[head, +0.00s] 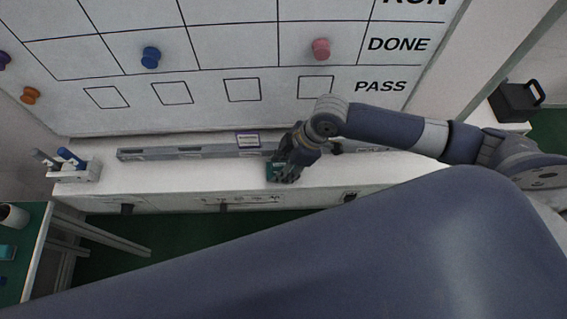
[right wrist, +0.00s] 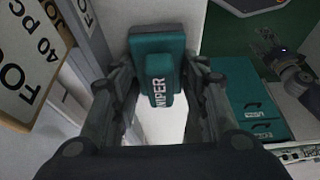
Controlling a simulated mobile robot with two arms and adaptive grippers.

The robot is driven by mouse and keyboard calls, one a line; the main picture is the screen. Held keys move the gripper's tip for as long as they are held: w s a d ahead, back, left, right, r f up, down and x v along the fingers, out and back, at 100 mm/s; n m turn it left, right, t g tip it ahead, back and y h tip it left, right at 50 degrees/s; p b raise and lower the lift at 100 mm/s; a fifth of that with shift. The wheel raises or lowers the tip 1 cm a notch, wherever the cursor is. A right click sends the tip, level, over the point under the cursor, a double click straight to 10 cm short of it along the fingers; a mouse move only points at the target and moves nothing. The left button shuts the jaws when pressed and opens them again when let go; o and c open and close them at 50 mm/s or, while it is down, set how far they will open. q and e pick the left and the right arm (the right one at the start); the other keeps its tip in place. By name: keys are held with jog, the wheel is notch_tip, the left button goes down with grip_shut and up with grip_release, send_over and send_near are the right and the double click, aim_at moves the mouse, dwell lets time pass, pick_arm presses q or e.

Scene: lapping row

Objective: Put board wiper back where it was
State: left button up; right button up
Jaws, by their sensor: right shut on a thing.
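The board wiper (right wrist: 158,68) is a teal block with "WIPER" in white letters on its raised grip. My right gripper (head: 285,170) is shut on it, with a finger on each side of the grip in the right wrist view. A grey rail (head: 200,152) with a small label (head: 248,140) runs along the board's foot behind the gripper. My left gripper is not in view.
The whiteboard (head: 230,60) carries coloured magnets. A holder with blue and grey pens (head: 75,168) stands at the ledge's left end. Teal boxes (right wrist: 250,100) lie at the right in the right wrist view. The ledge between pen holder and gripper is clear in front of the rail.

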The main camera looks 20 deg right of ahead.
jog(key=o, duration=0.7)
jog(key=v, duration=1.2)
jog(key=shift+b, duration=0.35)
jog(key=shift+s, duration=0.15)
